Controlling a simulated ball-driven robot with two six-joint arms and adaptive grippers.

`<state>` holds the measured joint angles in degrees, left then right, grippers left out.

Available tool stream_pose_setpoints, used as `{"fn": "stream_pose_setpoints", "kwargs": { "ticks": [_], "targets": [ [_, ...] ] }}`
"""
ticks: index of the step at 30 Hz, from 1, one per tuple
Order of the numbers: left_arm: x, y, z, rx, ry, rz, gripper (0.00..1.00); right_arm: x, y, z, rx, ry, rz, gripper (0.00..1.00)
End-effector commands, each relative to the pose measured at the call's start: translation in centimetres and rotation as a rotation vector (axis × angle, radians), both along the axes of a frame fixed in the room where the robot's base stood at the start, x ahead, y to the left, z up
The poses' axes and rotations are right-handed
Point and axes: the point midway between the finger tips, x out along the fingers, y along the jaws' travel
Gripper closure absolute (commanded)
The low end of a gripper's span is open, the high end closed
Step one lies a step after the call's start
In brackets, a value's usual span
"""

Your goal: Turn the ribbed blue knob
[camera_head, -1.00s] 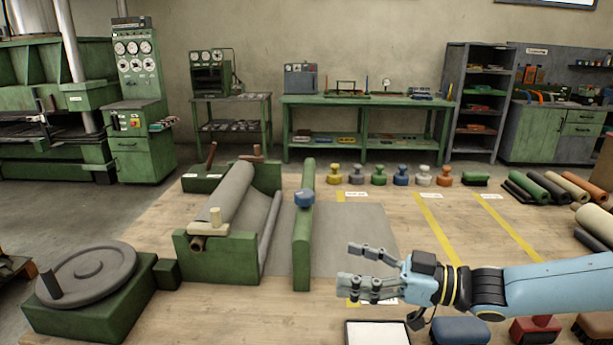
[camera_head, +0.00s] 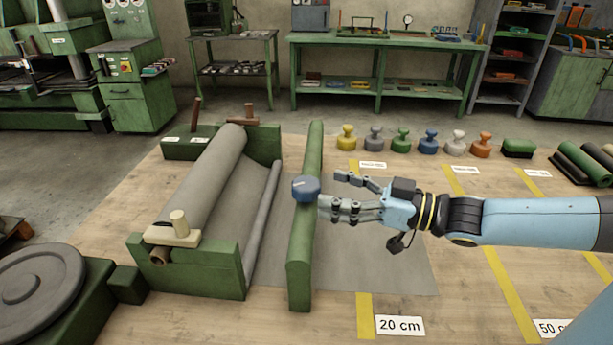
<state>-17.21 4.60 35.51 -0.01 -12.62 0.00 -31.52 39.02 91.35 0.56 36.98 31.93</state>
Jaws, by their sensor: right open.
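The ribbed blue knob (camera_head: 306,188) sits on top of the long green bar (camera_head: 302,250), with a light mark on its top face. My right gripper (camera_head: 332,192) comes in from the right and is open, its fingers pointing left just beside the knob. The lower fingertips are very near the knob's right side; I cannot tell whether they touch it. My left gripper is not in view.
A grey sheet roll (camera_head: 205,178) lies in a green stand (camera_head: 215,268) left of the bar. Several colored stamp-like knobs (camera_head: 401,140) stand behind. A "20 cm" label (camera_head: 399,325) lies by a yellow strip. The grey sheet (camera_head: 385,265) under my arm is clear.

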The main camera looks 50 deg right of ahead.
Motion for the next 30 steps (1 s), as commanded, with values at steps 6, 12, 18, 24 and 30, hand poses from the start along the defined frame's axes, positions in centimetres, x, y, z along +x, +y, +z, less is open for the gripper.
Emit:
{"fn": "stream_pose_setpoints", "kwargs": {
  "ticks": [6,12,18,24,30],
  "targets": [
    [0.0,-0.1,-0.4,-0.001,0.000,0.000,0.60,3.9,1.6,0.0,0.002,-0.004,-0.002,0.26],
    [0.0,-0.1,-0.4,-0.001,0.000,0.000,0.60,5.5,2.3,0.0,0.000,-0.001,-0.001,0.26],
    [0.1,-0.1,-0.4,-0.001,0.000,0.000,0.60,5.7,2.4,0.0,0.001,0.001,0.000,0.26],
    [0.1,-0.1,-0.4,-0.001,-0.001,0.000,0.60,5.7,2.4,0.0,0.000,0.001,0.000,0.39],
    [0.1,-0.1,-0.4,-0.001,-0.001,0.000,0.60,5.7,2.4,0.0,0.000,0.001,-0.001,0.65]
  ]
}}
